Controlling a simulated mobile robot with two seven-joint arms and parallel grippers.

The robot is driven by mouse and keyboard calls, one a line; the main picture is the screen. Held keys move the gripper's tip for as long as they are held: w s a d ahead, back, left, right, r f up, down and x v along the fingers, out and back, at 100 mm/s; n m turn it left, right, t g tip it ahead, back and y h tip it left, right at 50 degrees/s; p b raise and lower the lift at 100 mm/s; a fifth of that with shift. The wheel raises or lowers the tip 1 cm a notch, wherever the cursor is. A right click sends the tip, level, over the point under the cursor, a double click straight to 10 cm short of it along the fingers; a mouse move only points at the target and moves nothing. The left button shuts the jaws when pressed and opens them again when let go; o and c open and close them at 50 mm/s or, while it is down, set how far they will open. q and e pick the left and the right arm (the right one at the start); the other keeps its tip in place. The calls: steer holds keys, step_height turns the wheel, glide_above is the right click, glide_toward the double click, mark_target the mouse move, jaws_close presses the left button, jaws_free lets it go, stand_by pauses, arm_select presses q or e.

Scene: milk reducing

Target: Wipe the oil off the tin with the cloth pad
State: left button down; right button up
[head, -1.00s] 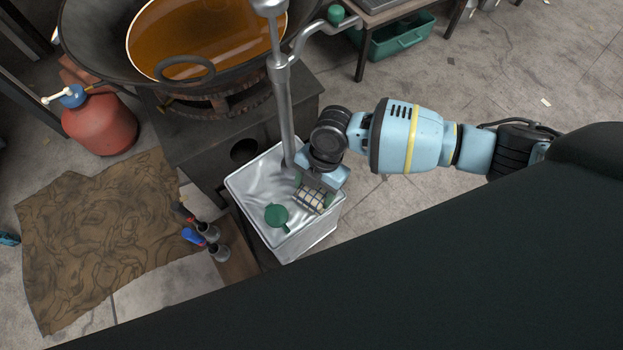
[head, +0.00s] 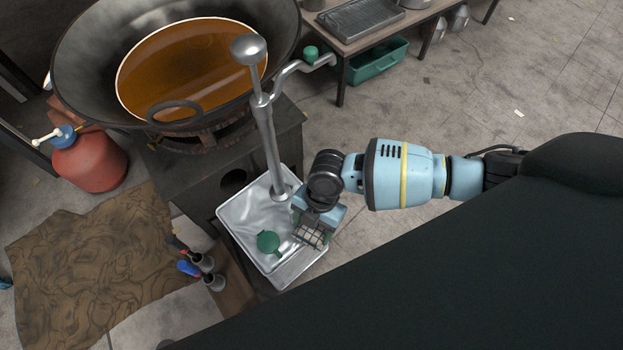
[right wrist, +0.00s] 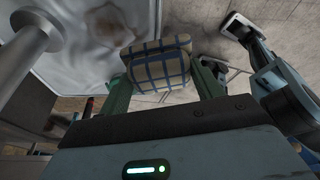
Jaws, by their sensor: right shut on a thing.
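The tin (head: 243,213) is a square silver metal can with a green cap (head: 268,242) and a pump column on its top. It also shows in the right wrist view (right wrist: 78,55), with a brownish oil smear (right wrist: 106,22) on its surface. My right gripper (head: 312,229) is shut on the cloth pad (head: 309,238), a cream pad with blue checks. The pad also shows between the green fingers in the right wrist view (right wrist: 160,70). It is at the tin's right edge. I cannot tell whether it touches the tin. My left gripper is not in view.
The pump's metal column (head: 268,150) rises beside my right wrist. A wok of oil (head: 185,70) sits on a dark stove behind. Floor at right is open.

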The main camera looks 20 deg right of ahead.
steer(key=shift+r, duration=0.15)
steer(key=shift+w, duration=0.1)
steer(key=shift+w, duration=0.15)
steer(key=shift+w+a+b, duration=0.15)
steer(key=shift+w+b, duration=0.2)
steer(key=shift+w, duration=0.25)
steer(key=shift+w+a+b, duration=0.15)
steer(key=shift+w+b, duration=0.15)
steer(key=shift+w, duration=0.3)
steer(key=shift+w+a+r, duration=0.1)
steer(key=shift+w, duration=0.4)
steer(key=shift+w, duration=0.1)
steer(key=shift+w+a+b, duration=0.2)
steer(key=shift+w+b, duration=0.4)
steer(key=shift+w, duration=0.3)
steer(key=shift+w+a+b, duration=0.15)
steer(key=shift+w+b, duration=0.4)
steer(key=shift+w, duration=0.3)
steer(key=shift+r, duration=0.1)
